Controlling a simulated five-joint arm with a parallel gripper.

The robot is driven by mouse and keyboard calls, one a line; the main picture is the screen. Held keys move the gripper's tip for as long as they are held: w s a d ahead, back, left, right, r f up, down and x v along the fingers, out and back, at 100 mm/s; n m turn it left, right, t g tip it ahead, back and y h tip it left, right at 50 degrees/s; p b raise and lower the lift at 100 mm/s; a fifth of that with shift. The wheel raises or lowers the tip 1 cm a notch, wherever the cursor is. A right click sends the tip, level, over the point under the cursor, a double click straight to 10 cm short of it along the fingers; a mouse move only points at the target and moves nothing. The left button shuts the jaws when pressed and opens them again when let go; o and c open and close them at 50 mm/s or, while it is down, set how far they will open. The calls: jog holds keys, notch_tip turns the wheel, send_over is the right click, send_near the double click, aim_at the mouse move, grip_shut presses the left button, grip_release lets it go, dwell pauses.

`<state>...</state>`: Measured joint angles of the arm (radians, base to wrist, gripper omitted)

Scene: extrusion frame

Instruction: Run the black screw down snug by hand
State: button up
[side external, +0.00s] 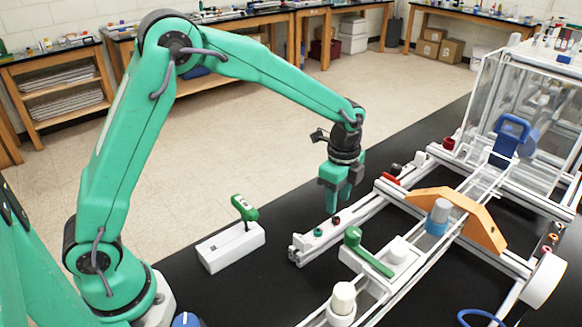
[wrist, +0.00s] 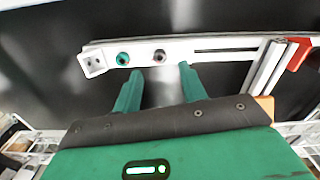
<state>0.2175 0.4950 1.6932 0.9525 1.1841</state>
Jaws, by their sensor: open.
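A small dark screw head (side external: 336,220), with a reddish tint, sits on the white extrusion rail (side external: 300,250) near its front end. In the wrist view the dark screw (wrist: 159,55) shows on the rail just beyond the gap between my fingertips. A green ring with a dark centre (wrist: 123,58) sits beside it, toward the rail's end. My gripper (side external: 335,207) points down above the rail, over the dark screw. In the wrist view my gripper (wrist: 160,72) has its fingers apart with nothing between them. How far the screw is seated cannot be told.
A green-handled tool (side external: 244,208) stands in a white block (side external: 230,247) left of the rail. A green lever (side external: 368,252), an orange arch (side external: 455,212) and a blue clamp (side external: 511,130) lie right. Black tabletop is clear between block and rail.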

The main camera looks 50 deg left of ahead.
aim_at(335, 221)
notch_tip(335, 221, up, 3)
jog(key=shift+r, duration=0.1)
dwell(0.5)
jog(key=s+a+r+n+t, duration=0.3)
jog(key=s+a+r+n, duration=0.35)
jog(key=s+r, duration=0.4)
jog(key=s+a+r+n+t, duration=0.1)
jog(key=s+a+n, duration=0.3)
jog(key=s+n, duration=0.5)
jog(key=s+t, duration=0.1)
jog(key=s, duration=0.4)
jog(key=shift+t, duration=0.3)
jog(key=shift+w+d+r+n, duration=0.1)
jog(key=shift+n, duration=0.25)
